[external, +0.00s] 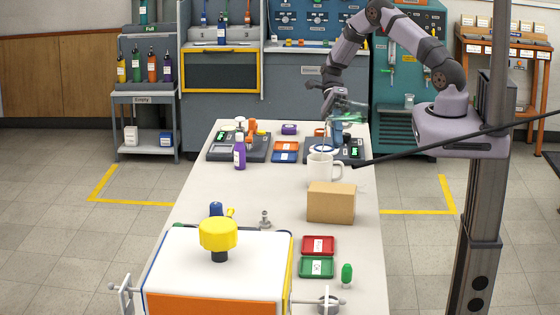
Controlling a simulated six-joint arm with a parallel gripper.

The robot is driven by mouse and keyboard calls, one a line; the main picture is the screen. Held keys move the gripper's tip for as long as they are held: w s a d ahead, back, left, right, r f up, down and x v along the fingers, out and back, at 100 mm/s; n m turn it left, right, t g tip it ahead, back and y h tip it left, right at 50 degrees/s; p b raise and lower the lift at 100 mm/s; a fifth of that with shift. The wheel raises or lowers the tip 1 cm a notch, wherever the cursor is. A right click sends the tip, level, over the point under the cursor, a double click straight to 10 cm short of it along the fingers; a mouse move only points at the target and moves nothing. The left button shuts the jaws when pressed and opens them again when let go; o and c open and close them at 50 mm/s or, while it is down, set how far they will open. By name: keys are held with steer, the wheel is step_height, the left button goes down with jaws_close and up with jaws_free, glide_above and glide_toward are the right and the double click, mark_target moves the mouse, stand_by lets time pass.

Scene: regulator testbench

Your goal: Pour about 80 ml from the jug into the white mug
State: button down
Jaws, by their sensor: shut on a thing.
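The white mug (319,170) stands upright on the bench, with its handle to the right. My gripper (338,106) is above and slightly right of the mug, shut on a clear, greenish vessel that looks like the jug (348,118). The jug appears tilted, with its mouth toward the left. A thin pale line runs down from it toward the mug; it looks like a stream, but I cannot be sure. The levels in jug and mug are too small to see. A blue-rimmed round shape (323,149) shows at or just behind the mug's top.
A cardboard box (331,204) stands in front of the mug. A dark device (352,154) is behind it to the right. A purple bottle (239,156) and orange and blue trays (285,158) are to the left. Clear bench (270,190) lies left of the box.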

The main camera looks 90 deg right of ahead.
mark_target(331, 156)
steer(key=shift+w+a+f+n+t+y+b, duration=0.2)
steer(key=shift+w+n+t+y+b, duration=0.15)
steer(key=shift+w+n+t+b, duration=0.3)
steer(key=shift+w+a+f+n+t+y+b, duration=0.25)
steer(key=shift+w+n+t+y+b, duration=0.15)
steer(key=shift+t+b, duration=0.45)
steer(key=shift+w+a+f+n+t+y+b, duration=0.15)
steer(key=shift+w+a+n+t+y+b, duration=0.1)
steer(key=shift+w+n+t+b, duration=0.5)
steer(key=shift+s+m, duration=0.15)
steer(key=shift+m, duration=0.15)
steer(key=shift+f, duration=0.1)
stand_by(0.4)
steer(key=shift+s+a+f+n+t+y+b, duration=0.1)
steer(key=shift+s+n+t+y+b, duration=0.2)
steer(key=shift+n+t+y+b, duration=0.8)
steer(key=shift+s+d+f+n+t+y+b, duration=0.1)
steer(key=shift+s+n+t+y+b, duration=0.4)
steer(key=shift+b, duration=1.15)
steer(key=shift+s+a+f+n+t+y+b, duration=0.1)
steer(key=shift+n+t+y+b, duration=0.4)
steer(key=shift+n+b, duration=0.75)
